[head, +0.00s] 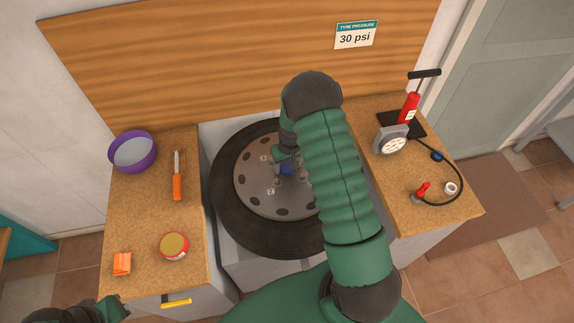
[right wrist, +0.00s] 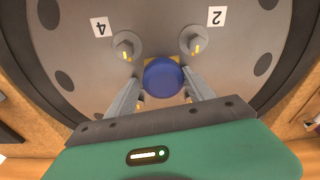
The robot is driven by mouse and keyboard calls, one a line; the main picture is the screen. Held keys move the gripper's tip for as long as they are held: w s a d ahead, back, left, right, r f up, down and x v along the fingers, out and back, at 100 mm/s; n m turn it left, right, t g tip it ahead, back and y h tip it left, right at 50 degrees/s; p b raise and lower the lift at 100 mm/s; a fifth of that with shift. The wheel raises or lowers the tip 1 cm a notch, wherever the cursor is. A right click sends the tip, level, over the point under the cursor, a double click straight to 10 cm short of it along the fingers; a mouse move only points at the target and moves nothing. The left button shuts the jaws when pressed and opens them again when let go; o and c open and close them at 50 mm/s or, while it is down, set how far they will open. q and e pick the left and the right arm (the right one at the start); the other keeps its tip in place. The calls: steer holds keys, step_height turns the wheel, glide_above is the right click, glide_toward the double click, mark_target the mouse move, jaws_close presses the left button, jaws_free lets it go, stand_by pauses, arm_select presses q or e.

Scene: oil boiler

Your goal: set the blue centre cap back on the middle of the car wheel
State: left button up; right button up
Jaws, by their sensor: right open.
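The car wheel (head: 229,218) lies flat between two worktops, with a black tyre and a grey disc that has dark holes and number labels. The blue centre cap (right wrist: 163,77) is at the middle of the wheel disc; it also shows in the head view (head: 287,169), partly hidden by my right gripper (head: 289,173). In the right wrist view the two fingers stand open on either side of the cap (right wrist: 162,75). Whether the cap is fully seated cannot be told. My left gripper (head: 112,309) is at the bottom left corner, only partly in view.
The left worktop (head: 140,215) holds a purple bowl (head: 132,152), an orange-handled tool (head: 177,180), a round tin (head: 173,246) and an orange box (head: 122,263). The right one holds a red pump (head: 409,108), a gauge (head: 393,143) and a black hose (head: 459,181). Wheel nuts (right wrist: 126,45) flank the cap.

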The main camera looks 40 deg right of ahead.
mark_target(285, 165)
steer(key=shift+s+a+f, duration=0.45)
steer(key=shift+s+f, duration=0.05)
steer(key=shift+f, duration=0.05)
steer(key=shift+r, duration=0.2)
steer(key=shift+w+r+p, duration=0.2)
steer(key=shift+r+p, duration=0.3)
steer(key=shift+p, duration=0.2)
steer(key=r, duration=0.1)
steer(key=r+b, duration=0.1)
steer(key=r, duration=0.1)
steer(key=shift+w, duration=0.35)
step_height(285, 165, up, 9)
steer(key=s, duration=0.2)
arm_select(q)
steer(key=shift+w+f+b, duration=0.3)
steer(key=shift+w+f, duration=0.05)
steer(key=shift+w, duration=0.05)
arm_select(e)
steer(key=s+a+r+n, duration=0.1)
steer(key=s+a, duration=0.2)
steer(key=a, duration=0.4)
steer(key=s+a+r+n, duration=0.1)
steer(key=s+a, duration=0.3)
steer(key=a, duration=0.2)
steer(key=s+a+r+n+t, duration=0.1)
steer(key=s+a+r+n, duration=0.1)
steer(key=s+a, duration=0.2)
steer(key=shift+a+y, duration=0.3)
steer(key=shift+a, duration=1.55)
